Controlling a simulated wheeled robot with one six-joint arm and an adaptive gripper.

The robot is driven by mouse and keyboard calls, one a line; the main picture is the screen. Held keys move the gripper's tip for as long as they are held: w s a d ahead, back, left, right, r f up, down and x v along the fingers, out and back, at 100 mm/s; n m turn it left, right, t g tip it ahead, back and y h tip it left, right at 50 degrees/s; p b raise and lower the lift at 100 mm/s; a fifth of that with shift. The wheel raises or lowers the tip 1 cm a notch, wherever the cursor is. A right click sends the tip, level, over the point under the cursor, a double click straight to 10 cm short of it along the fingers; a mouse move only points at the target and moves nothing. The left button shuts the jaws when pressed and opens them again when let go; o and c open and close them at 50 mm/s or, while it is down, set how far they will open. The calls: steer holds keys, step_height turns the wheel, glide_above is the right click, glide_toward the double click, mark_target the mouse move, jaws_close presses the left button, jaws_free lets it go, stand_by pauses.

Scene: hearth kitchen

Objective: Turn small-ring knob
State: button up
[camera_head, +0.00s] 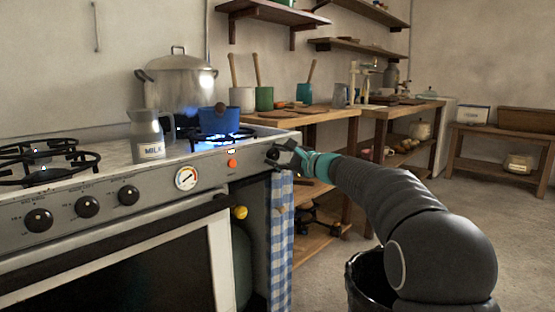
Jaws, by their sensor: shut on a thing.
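The stove's front panel (150,190) runs along the left, and my arm reaches to its right end. My gripper (279,156) is shut there on the small-ring knob, which the fingers mostly hide. The knob's turn angle cannot be read. Blue flame (205,146) shows at the right burner, below and beside a small blue pot (219,121). An orange-red button or lamp (232,163) and a round dial (187,177) sit left of the gripper on the panel.
Several black knobs (87,207) line the panel's left. A milk jug (148,140) and a large metal pot (181,85) stand on the stove. A checked cloth (281,240) hangs below my gripper. Open floor (470,215) lies to the right.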

steer(key=shift+n, duration=0.4)
steer(key=o, duration=1.1)
steer(key=shift+o, duration=0.2)
steer(key=shift+s+d, duration=0.1)
steer(key=v, duration=1.1)
steer(key=shift+s+d, duration=0.25)
